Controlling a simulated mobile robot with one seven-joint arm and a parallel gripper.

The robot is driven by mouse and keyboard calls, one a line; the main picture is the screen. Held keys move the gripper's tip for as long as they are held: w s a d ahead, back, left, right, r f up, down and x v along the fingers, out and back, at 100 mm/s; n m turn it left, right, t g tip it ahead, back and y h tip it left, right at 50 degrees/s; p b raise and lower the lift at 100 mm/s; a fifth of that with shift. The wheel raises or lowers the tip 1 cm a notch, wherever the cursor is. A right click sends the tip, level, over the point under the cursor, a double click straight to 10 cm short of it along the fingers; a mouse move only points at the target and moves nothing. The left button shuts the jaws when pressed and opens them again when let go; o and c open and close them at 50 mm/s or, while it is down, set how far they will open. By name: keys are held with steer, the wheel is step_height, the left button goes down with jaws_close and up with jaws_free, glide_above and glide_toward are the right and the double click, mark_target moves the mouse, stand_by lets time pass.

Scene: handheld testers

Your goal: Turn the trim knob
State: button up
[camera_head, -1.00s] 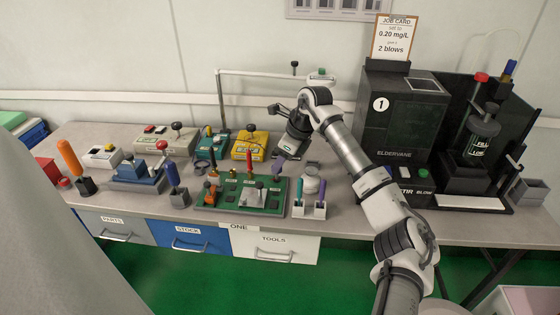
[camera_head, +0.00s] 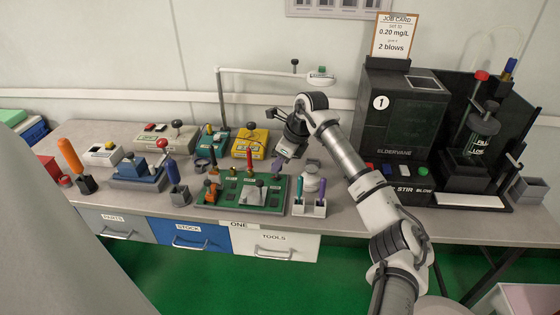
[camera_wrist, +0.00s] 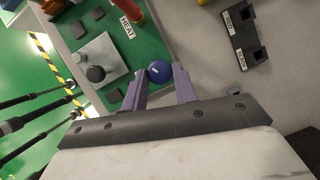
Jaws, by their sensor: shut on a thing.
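The blue round knob (camera_wrist: 160,72), which I take to be the trim knob, stands at the edge of the green panel (camera_wrist: 165,45) in the wrist view. It has a small pale mark on its top. The two purple fingers of my gripper (camera_wrist: 162,75) are on either side of it and shut on it. In the head view my gripper (camera_head: 279,167) reaches down at the right back corner of the green panel (camera_head: 216,210), and the knob is hidden there by the fingers.
A yellow box (camera_head: 250,143) is behind. The black Eldervane machine (camera_head: 393,125) stands to the right.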

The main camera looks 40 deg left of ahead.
steer(key=m+t+b, duration=0.1)
steer(key=m, duration=0.1)
steer(key=m+b, duration=0.1)
steer(key=m, duration=0.1)
steer(key=shift+s+f+m+t, duration=0.1)
steer(key=shift+s+m+t, duration=0.1)
steer(key=shift+m+t, duration=0.2)
steer(key=m+t+b, duration=0.1)
steer(key=m+b, duration=0.1)
steer(key=m+t+b, duration=0.1)
steer(key=m+b, duration=0.1)
steer(key=m, duration=0.1)
steer(key=shift+s+a+f+h, duration=0.1)
steer(key=shift+s+h, duration=0.1)
steer(key=shift+h, duration=0.1)
steer(key=m+b, duration=0.1)
steer(key=m, duration=0.1)
steer(key=m+t+h+b, duration=0.1)
steer(key=m+b, duration=0.1)
steer(key=m, duration=0.1)
steer(key=shift+s+a, duration=0.15)
steer(key=m+h+b, duration=0.1)
steer(key=m, duration=0.1)
steer(key=m+h+b, duration=0.1)
steer(key=m+b, duration=0.1)
steer(key=shift+a+r+m+t, duration=0.15)
steer(key=shift+r+m+t, duration=0.05)
steer(key=shift+m+t, duration=0.2)
steer(key=o, duration=1)
steer(key=shift+c, duration=0.2)
